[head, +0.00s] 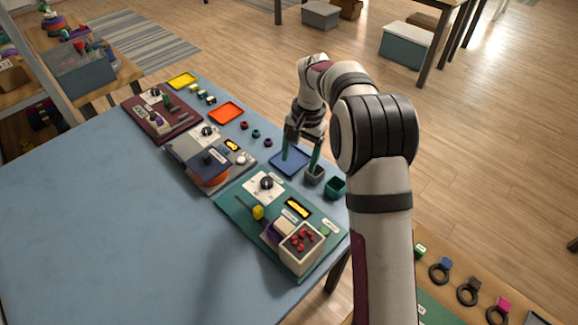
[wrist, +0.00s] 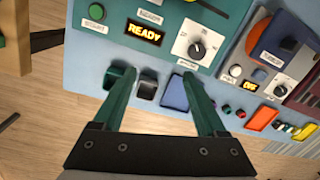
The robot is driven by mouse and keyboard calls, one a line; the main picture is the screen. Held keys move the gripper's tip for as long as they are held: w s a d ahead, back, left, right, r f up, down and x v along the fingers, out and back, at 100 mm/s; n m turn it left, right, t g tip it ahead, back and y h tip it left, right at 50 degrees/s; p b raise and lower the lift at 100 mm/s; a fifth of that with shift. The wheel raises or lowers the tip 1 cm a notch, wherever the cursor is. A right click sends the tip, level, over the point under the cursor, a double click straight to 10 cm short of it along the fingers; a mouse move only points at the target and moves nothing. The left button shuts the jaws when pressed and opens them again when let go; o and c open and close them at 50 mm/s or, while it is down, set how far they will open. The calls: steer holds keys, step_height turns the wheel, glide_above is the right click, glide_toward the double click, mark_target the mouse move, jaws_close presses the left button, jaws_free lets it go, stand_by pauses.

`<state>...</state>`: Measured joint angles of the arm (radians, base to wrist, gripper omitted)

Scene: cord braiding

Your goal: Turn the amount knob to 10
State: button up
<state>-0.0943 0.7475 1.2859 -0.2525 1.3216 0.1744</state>
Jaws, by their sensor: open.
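A teal panel (head: 225,199) carries a black knob (head: 266,182) on a white dial plate. In the wrist view this knob (wrist: 197,48) is at top centre, beside a display (wrist: 145,33) that reads READY. A grey panel has its own black knob (head: 207,131), and a dark red panel has another dial (head: 154,93). The labels are too small to read, so I cannot tell which is the amount knob. My gripper (head: 300,157) is open and empty, apart from every knob, above the table edge near the blue tray. Its green fingers (wrist: 160,74) point toward the teal panel.
A blue tray (head: 290,160), a grey cup (head: 314,177) and a green cup (head: 335,188) stand beside the teal panel. A white box with red pieces (head: 301,252) sits on its near end. An orange tray (head: 226,112) lies farther back. The table's left side is clear.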

steer(key=s+a+r+n+t, duration=0.3)
steer(key=a+n+t, duration=0.1)
steer(key=a+n, duration=0.35)
glide_toward(267, 181)
steer(key=shift+n+t, duration=0.3)
steer(key=shift+n, duration=0.05)
steer(key=x, duration=0.8)
steer(key=shift+s+a+f, duration=0.1)
steer(key=shift+f, duration=0.2)
jaws_close()
